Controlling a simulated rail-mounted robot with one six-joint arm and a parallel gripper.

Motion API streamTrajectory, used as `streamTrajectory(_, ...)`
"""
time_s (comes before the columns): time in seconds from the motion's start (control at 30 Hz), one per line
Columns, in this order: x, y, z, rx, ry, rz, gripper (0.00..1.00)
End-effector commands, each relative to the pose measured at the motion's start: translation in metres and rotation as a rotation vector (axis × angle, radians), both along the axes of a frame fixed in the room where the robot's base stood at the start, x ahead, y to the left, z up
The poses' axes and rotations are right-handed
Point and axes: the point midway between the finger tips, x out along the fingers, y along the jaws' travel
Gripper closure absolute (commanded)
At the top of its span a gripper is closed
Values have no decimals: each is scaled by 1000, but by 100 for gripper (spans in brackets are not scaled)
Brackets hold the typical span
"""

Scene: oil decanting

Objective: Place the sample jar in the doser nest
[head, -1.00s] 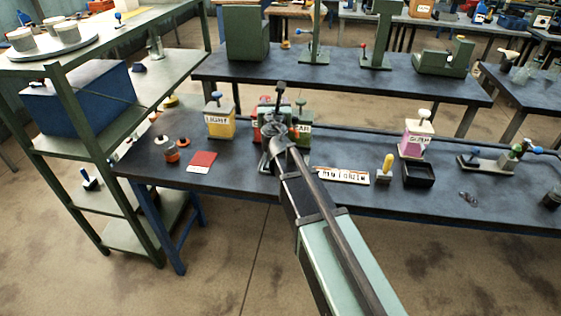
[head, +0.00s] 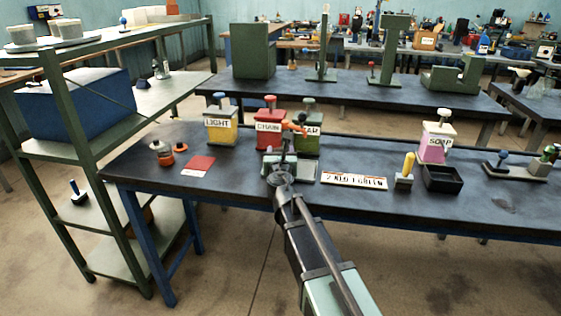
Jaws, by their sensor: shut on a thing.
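My gripper (head: 280,172) is over the front middle of the dark bench, in front of the labelled tins. It is shut, with what I take to be the sample jar in it, but my wrist hides most of that spot and the jar cannot be made out. A green base plate (head: 304,172) with an upright post and an orange top part (head: 295,127) stands at the gripper; I take it to be the doser. Its nest is hidden, so I cannot tell whether the jar touches it.
Yellow (head: 221,131), red (head: 268,136) and green (head: 311,141) tins stand behind the gripper. A number plate (head: 354,182), a yellow-handled tool (head: 405,172), a black tray (head: 443,178) and a pink tin (head: 436,146) are to the right. Orange-and-black items (head: 165,158) and a red card (head: 202,163) lie left.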

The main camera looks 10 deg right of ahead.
Motion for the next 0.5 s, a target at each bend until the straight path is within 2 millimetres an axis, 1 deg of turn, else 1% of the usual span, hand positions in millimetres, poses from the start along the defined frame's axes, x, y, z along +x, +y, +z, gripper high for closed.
streamTrajectory(0.1,0,0,2,0,0,0,71)
streamTrajectory(0.23,0,0,-3,0,0,0,71)
streamTrajectory(0.27,0,0,-2,0,0,0,40)
streamTrajectory(0.4,0,0,-1,0,0,0,19)
streamTrajectory(0.5,0,0,-1,0,0,0,19)
